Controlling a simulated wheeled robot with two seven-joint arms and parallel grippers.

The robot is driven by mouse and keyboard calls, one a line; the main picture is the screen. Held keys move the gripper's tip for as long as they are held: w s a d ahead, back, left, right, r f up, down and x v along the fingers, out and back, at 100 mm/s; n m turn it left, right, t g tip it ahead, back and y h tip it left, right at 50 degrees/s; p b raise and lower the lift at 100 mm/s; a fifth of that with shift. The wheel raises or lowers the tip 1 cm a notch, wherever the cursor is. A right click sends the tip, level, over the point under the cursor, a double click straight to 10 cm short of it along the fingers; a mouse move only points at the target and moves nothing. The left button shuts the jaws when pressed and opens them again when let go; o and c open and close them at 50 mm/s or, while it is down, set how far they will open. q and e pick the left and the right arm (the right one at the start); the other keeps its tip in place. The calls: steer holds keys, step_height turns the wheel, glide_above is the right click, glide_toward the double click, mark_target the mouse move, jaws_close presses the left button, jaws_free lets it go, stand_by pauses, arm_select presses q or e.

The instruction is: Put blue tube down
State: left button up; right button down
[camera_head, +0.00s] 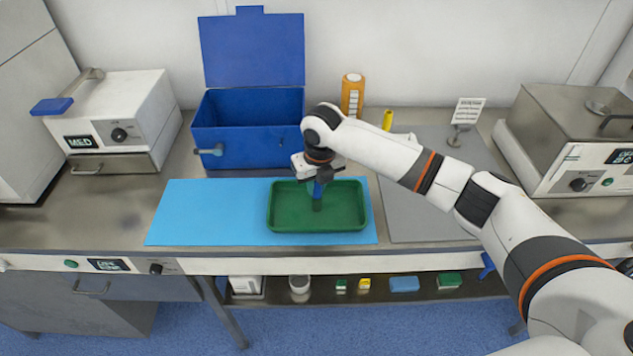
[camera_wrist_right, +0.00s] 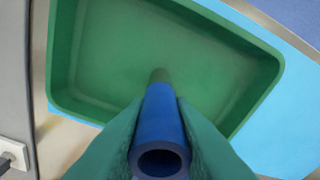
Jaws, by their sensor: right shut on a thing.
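The blue tube (camera_head: 317,190) is held upright in my right gripper (camera_head: 319,178), over the green tray (camera_head: 285,222). In the right wrist view the blue tube (camera_wrist_right: 160,125) sits between the two fingers of my right gripper (camera_wrist_right: 158,140), its open end toward the camera. Its far end points at the floor of the green tray (camera_wrist_right: 105,50), and a darker patch shows there. I cannot tell whether the tube touches the tray. The tray looks otherwise empty. It lies on a light blue mat (camera_head: 205,215). My left gripper is not in view.
An open blue box (camera_head: 245,150) stands behind the mat. An orange container (camera_head: 352,95) and a yellow object (camera_head: 387,119) stand to its right. A grey mat (camera_head: 425,220) lies right of the tray. Metal devices (camera_head: 120,120) (camera_head: 570,140) stand on both sides.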

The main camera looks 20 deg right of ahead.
steer(key=shift+f, duration=0.1)
steer(key=c, duration=1.3)
jaws_free()
steer(key=shift+o, duration=0.2)
steer(key=shift+r, duration=0.55)
step_height(320, 180, up, 11)
steer(key=s+b, duration=0.1)
steer(key=b, duration=0.1)
steer(key=shift+s, duration=0.4)
